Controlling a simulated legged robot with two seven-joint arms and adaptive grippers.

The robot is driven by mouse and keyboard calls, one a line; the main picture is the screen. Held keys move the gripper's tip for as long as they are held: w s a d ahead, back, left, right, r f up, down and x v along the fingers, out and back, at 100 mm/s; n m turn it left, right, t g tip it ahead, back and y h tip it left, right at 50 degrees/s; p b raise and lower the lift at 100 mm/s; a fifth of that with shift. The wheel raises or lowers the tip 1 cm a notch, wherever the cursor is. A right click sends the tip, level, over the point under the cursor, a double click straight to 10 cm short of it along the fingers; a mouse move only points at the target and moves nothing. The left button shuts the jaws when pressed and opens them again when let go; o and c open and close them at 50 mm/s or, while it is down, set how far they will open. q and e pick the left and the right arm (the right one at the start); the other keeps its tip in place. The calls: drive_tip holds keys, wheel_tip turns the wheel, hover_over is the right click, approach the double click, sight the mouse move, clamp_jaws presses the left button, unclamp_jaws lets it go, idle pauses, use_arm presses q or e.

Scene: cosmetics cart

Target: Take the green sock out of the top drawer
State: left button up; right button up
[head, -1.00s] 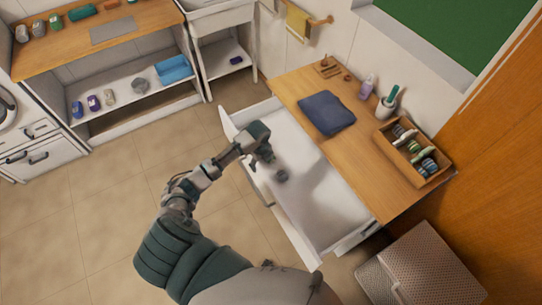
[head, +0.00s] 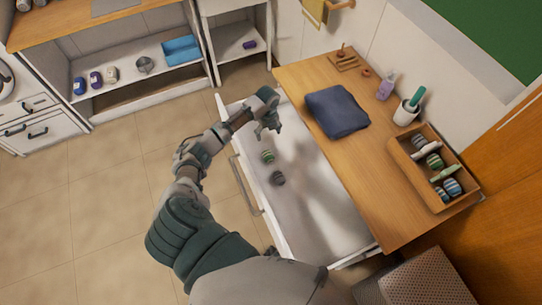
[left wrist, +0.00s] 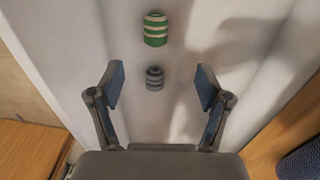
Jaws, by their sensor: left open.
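The green sock (head: 267,157) is a small roll with pale stripes lying in the open white top drawer (head: 318,225). In the left wrist view the green sock (left wrist: 155,29) lies beyond the fingertips, near the top of the picture. A grey striped sock (head: 277,178) lies close to it in the drawer, and it also shows in the left wrist view (left wrist: 154,78), between the fingers and the green sock. My left gripper (head: 268,130) is open and empty above the drawer, on the far side of the green sock in the head view. My right gripper is not in view.
The wooden top (head: 375,190) beside the drawer bears a folded dark blue cloth (head: 337,111), a purple bottle (head: 386,87), a white cup (head: 406,113) and a wooden box (head: 435,165) of rolled socks. A woven hamper (head: 418,282) stands at the bottom right.

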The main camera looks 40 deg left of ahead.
sight(268, 153)
use_arm(q)
drive_tip(key=f, duration=0.5)
drive_tip(key=f+b, duration=0.1)
drive_tip(key=f, duration=0.5)
drive_tip(key=shift+s+a, duration=0.1)
drive_tip(key=shift+s, duration=0.1)
drive_tip(key=f, duration=0.5)
drive_tip(key=shift+s+d+f+b, duration=0.1)
drive_tip(key=shift+s+d+b, duration=0.25)
drive_tip(key=shift+s+d, duration=0.05)
drive_tip(key=c, duration=1)
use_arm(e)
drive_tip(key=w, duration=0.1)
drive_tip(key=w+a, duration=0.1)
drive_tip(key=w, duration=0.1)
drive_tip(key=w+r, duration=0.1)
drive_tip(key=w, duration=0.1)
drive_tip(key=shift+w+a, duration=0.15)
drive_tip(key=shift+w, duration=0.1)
